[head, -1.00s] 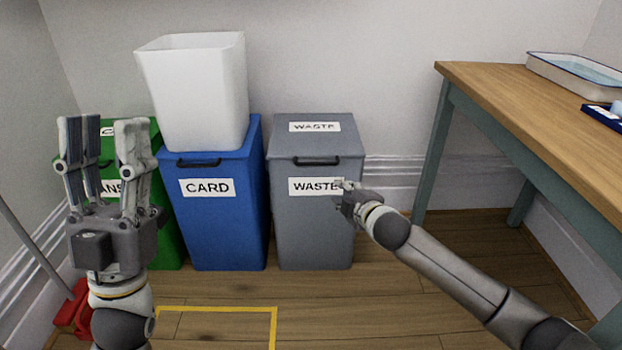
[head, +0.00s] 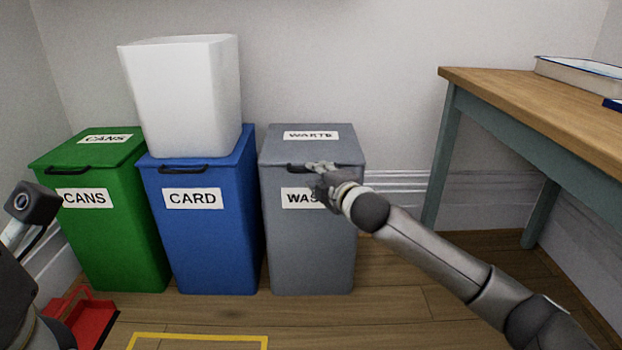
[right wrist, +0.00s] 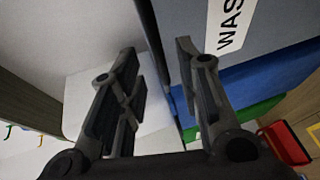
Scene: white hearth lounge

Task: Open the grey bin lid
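The grey bin (head: 305,250) marked WASTE stands on the floor by the wall. Its lid (head: 345,150) is down, with a dark handle (head: 296,168) along the front edge. My right gripper (head: 318,175) is at this handle and hides its right part. In the right wrist view my right gripper (right wrist: 158,65) has its fingers apart, with a dark bar, seemingly the handle, running between them. I cannot tell whether a finger touches it. Part of the bin's front label (right wrist: 232,20) shows there too. Of my left arm, only a part shows at the left edge; its fingers are out of view.
A blue CARD bin (head: 205,245) stands left of the grey one, with a white tub (head: 185,95) on its lid. A green CANS bin (head: 115,235) is further left. A wooden table (head: 530,100) stands at the right. A red dustpan (head: 85,320) lies front left.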

